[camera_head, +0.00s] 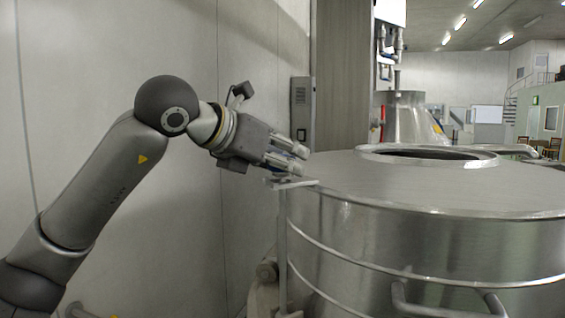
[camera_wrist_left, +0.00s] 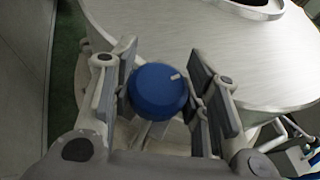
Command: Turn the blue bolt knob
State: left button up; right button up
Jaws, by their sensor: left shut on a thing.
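The blue bolt knob (camera_wrist_left: 158,92) is round, with a short pale mark on its top near the upper right. It sits in the middle of the left wrist view, between the two fingers of my left gripper (camera_wrist_left: 160,98). The gripper is shut on the knob, with a pad on each side. In the head view my left gripper (camera_head: 292,157) reaches in from the left to the near left edge of the steel tank. There the fingers mostly hide the knob, and only a little blue shows. My right gripper is not in view.
A large round steel tank (camera_head: 420,240) fills the right, with an open round hatch (camera_head: 428,158) on top and a handle (camera_head: 450,295) on its side. A small bracket (camera_head: 290,184) stands at its left edge. A pale wall (camera_head: 80,90) is close on the left.

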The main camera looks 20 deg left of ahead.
pick_arm(q)
jog(key=shift+f, duration=0.25)
jog(key=o, duration=1)
jog(key=shift+w+d, duration=0.1)
jog(key=shift+o, duration=0.2)
jog(key=shift+r, duration=0.1)
jog(key=shift+r, duration=0.1)
jog(key=shift+s+a+r, duration=0.1)
jog(key=shift+s+a, duration=0.1)
jog(key=shift+s, duration=0.15)
jog(key=v, duration=1.1)
jog(key=shift+s, duration=0.15)
jog(key=shift+c, duration=0.2)
